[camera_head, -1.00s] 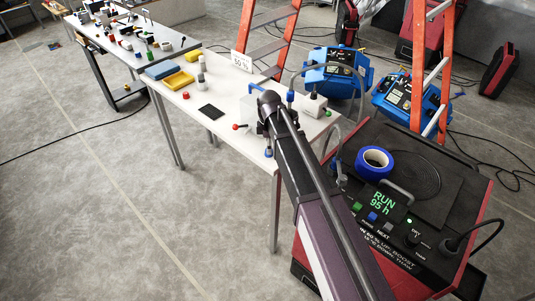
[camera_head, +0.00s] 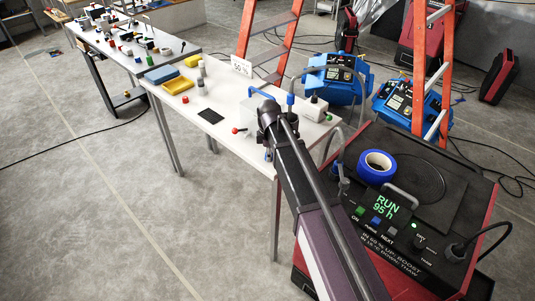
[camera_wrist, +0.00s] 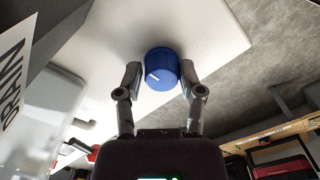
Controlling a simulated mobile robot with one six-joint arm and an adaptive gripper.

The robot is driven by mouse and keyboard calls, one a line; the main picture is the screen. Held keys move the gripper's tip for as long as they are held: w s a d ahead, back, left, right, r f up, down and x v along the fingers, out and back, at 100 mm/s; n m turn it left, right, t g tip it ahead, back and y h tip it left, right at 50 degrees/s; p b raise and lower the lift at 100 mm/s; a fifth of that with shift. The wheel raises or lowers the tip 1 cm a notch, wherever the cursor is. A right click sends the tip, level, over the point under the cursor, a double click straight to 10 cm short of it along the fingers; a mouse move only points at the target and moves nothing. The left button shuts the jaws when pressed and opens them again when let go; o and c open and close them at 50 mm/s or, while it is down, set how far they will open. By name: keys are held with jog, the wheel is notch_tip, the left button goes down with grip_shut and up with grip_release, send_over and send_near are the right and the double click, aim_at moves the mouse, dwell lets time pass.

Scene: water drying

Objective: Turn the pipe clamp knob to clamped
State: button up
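In the head view my arm hides the gripper, and a small blue part (camera_head: 268,155) shows just below the arm's end at the white table (camera_head: 222,94). No clamp label is readable.
A red-knobbed lever (camera_head: 236,130) and a black pad (camera_head: 210,115) lie left of my arm. A white box (camera_head: 312,109) stands to its right. A dark machine with a blue tape roll (camera_head: 376,165) is at the right. A drain sign (camera_wrist: 15,75) and clear container (camera_wrist: 45,115) are left in the wrist view.

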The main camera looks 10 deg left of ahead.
grip_shut()
jog(key=shift+m, duration=0.5)
jog(key=m, duration=0.2)
jog(key=shift+w+m, duration=0.1)
jog(key=shift+m, duration=0.3)
jog(key=m, duration=0.3)
jog(key=shift+m, duration=0.3)
jog(key=m, duration=1)
jog(key=shift+m, duration=0.3)
